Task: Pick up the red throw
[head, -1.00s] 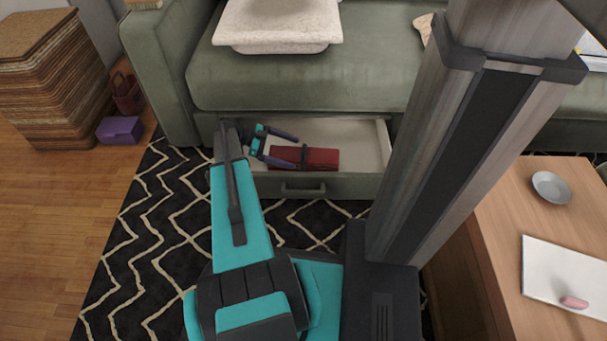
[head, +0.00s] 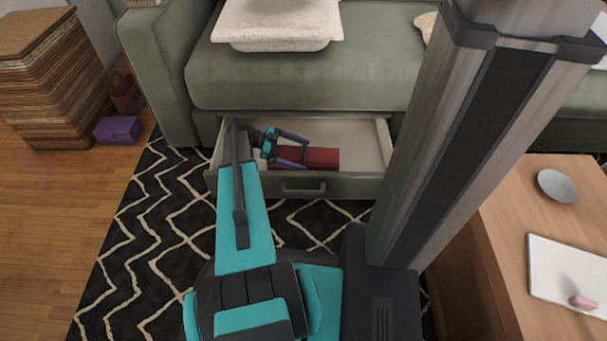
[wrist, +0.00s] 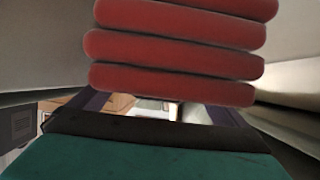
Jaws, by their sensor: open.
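The red throw (head: 322,157) lies folded in the open drawer under the green sofa. In the wrist view its stacked folds (wrist: 175,45) fill the upper middle, close to my gripper. My gripper (head: 304,154) is inside the drawer at the throw's left part, with its two purple fingers spread apart. One finger reaches along the throw's far side and the other crosses over its near left part. The fingertips are hidden behind the folds in the wrist view, so I cannot tell whether they touch the throw.
The drawer (head: 355,186) has a raised front with a handle, and its right part is empty. The sofa seat (head: 300,85) overhangs the drawer's back. A wooden table (head: 500,235) stands at right. A purple box (head: 118,130) sits on the floor at left.

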